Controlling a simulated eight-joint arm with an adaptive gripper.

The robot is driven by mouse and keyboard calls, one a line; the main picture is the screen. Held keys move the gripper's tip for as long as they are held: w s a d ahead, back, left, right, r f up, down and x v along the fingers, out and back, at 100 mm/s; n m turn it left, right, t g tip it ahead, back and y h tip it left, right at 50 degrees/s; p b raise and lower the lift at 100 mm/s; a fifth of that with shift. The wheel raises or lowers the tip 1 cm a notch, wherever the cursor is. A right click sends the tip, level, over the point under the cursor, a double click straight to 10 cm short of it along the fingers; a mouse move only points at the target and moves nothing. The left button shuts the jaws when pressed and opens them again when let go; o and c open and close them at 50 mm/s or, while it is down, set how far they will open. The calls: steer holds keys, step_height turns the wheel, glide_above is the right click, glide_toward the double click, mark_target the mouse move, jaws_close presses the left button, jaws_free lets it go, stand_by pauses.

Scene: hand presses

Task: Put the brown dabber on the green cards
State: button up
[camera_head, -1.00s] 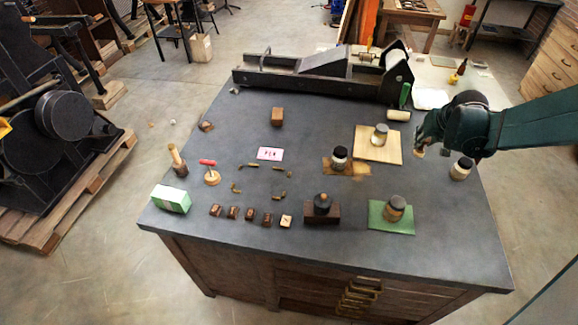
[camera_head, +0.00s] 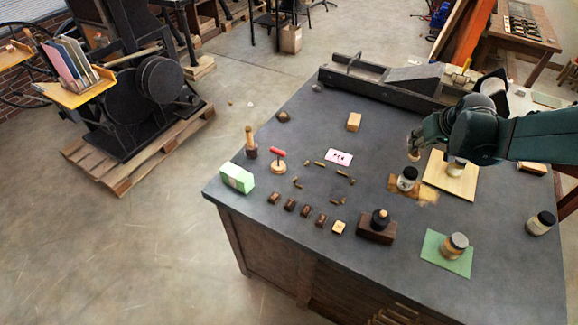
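A dabber with a brown wooden handle and a dark base (camera_head: 250,142) stands upright near the left edge of the table; I take it for the brown dabber. The green cards (camera_head: 237,177) look like a pale green and white stack at the table's left front corner, just left of and in front of the dabber. My gripper (camera_head: 413,148) is over the right half of the table, well right of both and apart from them. A small tan patch shows at its tip; I cannot tell whether it is a held thing or a fingertip.
A red-handled tool (camera_head: 278,160) stands right of the dabber. Several small dark blocks (camera_head: 290,204) line the front. Jars stand near a wooden board (camera_head: 437,184) and on a green mat (camera_head: 433,241). A long black press (camera_head: 365,82) spans the back.

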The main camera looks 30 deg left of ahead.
steer(key=s+a+r+n+y, duration=0.1)
steer(key=s+a+n, duration=0.25)
steer(key=a, duration=1.25)
step_height(320, 180, up, 3)
steer(key=n+g+y+p, duration=0.3)
steer(key=n+g, duration=0.2)
steer(key=n, duration=0.3)
glide_above(236, 172)
steer(key=shift+a, duration=0.1)
steer(key=shift+f, duration=0.1)
steer(key=shift+f, duration=2.8)
steer(key=shift+f, duration=2.05)
steer(key=shift+f, duration=0.2)
